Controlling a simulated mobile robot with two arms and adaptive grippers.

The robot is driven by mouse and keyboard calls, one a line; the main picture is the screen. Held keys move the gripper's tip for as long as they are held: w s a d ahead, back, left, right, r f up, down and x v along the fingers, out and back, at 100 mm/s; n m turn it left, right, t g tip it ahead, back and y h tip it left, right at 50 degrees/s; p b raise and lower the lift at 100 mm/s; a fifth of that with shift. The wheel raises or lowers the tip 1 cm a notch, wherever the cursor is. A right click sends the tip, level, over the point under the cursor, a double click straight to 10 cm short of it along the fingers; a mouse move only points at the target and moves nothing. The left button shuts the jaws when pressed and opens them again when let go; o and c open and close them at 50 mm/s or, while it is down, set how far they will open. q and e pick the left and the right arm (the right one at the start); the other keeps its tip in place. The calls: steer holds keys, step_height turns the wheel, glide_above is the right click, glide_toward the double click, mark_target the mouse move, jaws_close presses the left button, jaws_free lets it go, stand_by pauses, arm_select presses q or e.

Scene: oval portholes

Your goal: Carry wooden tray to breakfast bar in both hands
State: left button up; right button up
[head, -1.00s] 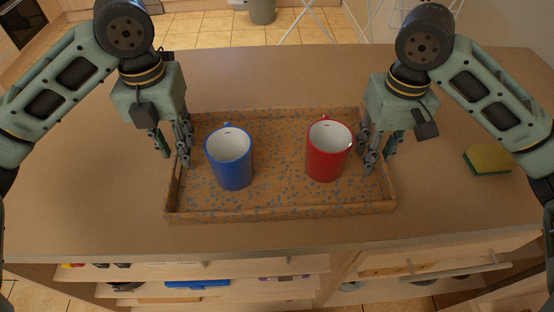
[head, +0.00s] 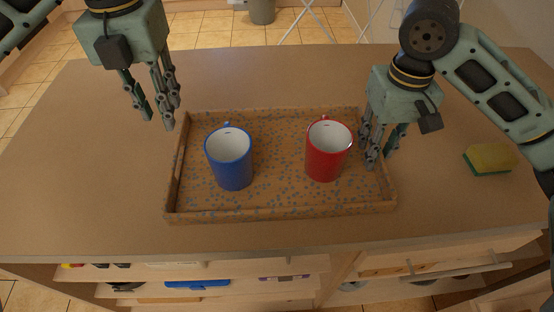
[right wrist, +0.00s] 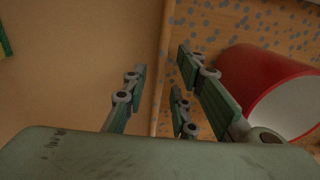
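The wooden tray (head: 280,212), brown with grey-blue speckles, lies flat on a countertop in the head view. A blue mug (head: 232,172) stands upright in its left half and a red mug (head: 325,165) in its right half. My left gripper (head: 157,120) is open and empty, raised beyond the tray's back left corner and apart from it. My right gripper (head: 379,160) is at the tray's right wall. In the right wrist view its open fingers (right wrist: 160,90) stand on either side of the wall (right wrist: 163,70), with gaps showing. The red mug (right wrist: 235,75) is close to the inner fingers.
A yellow and green sponge (head: 489,158) lies on the counter right of the tray. The counter (head: 90,185) is clear to the left. Below its front edge are open drawers (head: 200,272) with items inside. A bin (head: 262,10) stands on the tiled floor behind.

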step_height(320, 180, up, 10)
steer(key=shift+r, duration=0.25)
stand_by(0.6)
